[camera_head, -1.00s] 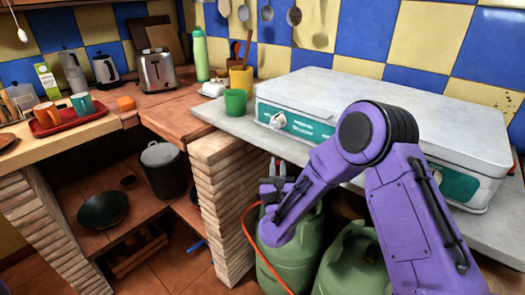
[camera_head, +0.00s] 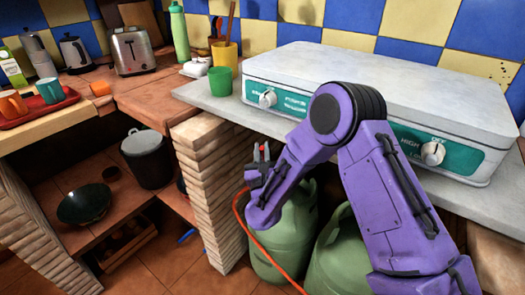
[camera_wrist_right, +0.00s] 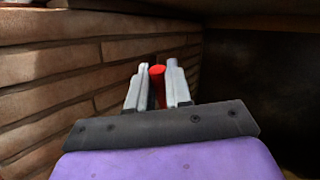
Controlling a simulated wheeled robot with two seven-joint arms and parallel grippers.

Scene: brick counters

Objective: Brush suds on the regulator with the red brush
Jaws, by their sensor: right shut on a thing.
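My right gripper (camera_head: 262,152) points up beside the brick pillar, below the counter edge and in front of the green gas cylinders. It is shut on a red thing, probably the red brush (camera_wrist_right: 157,85); only a short red end shows between the fingers in the right wrist view, and no bristles can be made out. The gripper (camera_wrist_right: 157,88) also shows there. A green gas cylinder (camera_head: 290,235) stands under the counter with an orange hose (camera_head: 262,250) beside it. The regulator cannot be made out; my arm hides the cylinder's top. My left gripper is out of view.
A grey-white cooker (camera_head: 400,85) stands on the counter, with a green cup (camera_head: 220,80) to its left. The brick pillar (camera_head: 207,165) is close left of my gripper. A second cylinder (camera_head: 340,260) is partly behind my arm. A dark pot (camera_head: 147,160) sits on the left shelf.

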